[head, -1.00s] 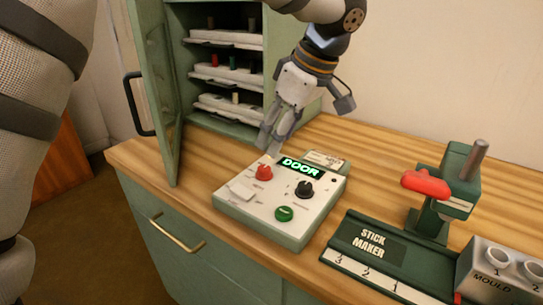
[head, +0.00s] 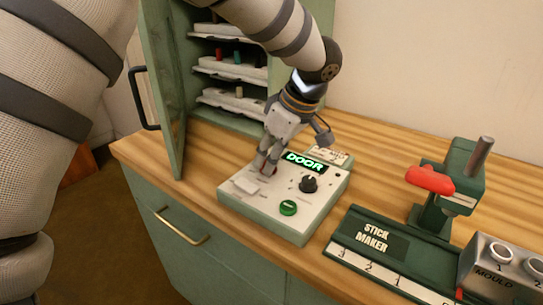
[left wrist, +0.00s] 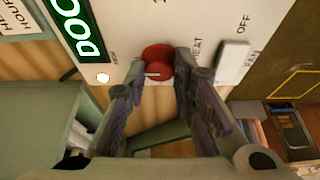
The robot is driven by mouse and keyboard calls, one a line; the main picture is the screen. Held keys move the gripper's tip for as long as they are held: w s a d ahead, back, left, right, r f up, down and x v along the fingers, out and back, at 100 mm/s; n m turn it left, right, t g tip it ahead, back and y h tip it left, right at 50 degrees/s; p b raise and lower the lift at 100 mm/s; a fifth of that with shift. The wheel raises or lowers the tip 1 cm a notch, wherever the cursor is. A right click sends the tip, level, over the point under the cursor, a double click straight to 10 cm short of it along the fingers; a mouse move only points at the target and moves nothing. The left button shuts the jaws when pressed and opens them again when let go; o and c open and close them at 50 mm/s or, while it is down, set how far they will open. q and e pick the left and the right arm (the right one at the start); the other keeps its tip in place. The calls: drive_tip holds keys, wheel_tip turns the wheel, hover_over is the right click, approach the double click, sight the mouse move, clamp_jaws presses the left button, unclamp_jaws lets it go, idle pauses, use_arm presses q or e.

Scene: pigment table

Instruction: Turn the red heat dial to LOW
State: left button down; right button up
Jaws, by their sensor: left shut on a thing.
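The red heat dial (left wrist: 157,58) sits on the white face of the control box (head: 247,206), beside the printed word HEAT. A short pale mark shows on the dial; I cannot read its setting. My left gripper (head: 266,166) reaches down over the dial and mostly hides it in the head view. In the left wrist view its two fingers (left wrist: 160,76) are closed on opposite sides of the dial. The box's display (head: 305,162) reads DOOR in green. My right gripper is not in view.
A black dial (head: 308,184), a green button (head: 288,208) and a white switch (left wrist: 233,58) are on the same box. The green cabinet (head: 230,118) behind has its door (head: 163,90) open. The stick maker (head: 375,238) and mould block (head: 500,268) stand to the right.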

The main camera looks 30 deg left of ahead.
use_arm(q)
drive_tip(key=n, duration=0.2)
drive_tip(key=n+g, duration=0.1)
drive_tip(key=n, duration=0.1)
drive_tip(key=shift+w+f+g+b, duration=0.15)
drive_tip(key=shift+w+g+b, duration=0.05)
drive_tip(key=shift+g+b, duration=0.15)
drive_tip(key=n+g, duration=0.1)
drive_tip(key=n, duration=0.1)
drive_tip(key=n+g+h, duration=0.1)
drive_tip(key=n, duration=0.2)
drive_tip(key=shift+w+a+b, duration=0.15)
drive_tip(key=shift+b, duration=0.25)
drive_tip(key=n+h, duration=0.1)
drive_tip(key=n, duration=0.3)
drive_tip(key=shift+a+g, duration=0.1)
drive_tip(key=shift+g, duration=0.25)
drive_tip(key=shift+w+a+n+h, duration=0.1)
drive_tip(key=shift+n+h, duration=0.45)
drive_tip(key=shift+n, duration=0.6)
drive_tip(key=shift+a+n+h, duration=0.1)
drive_tip(key=shift+n+h, duration=0.45)
drive_tip(key=shift+n, duration=0.6)
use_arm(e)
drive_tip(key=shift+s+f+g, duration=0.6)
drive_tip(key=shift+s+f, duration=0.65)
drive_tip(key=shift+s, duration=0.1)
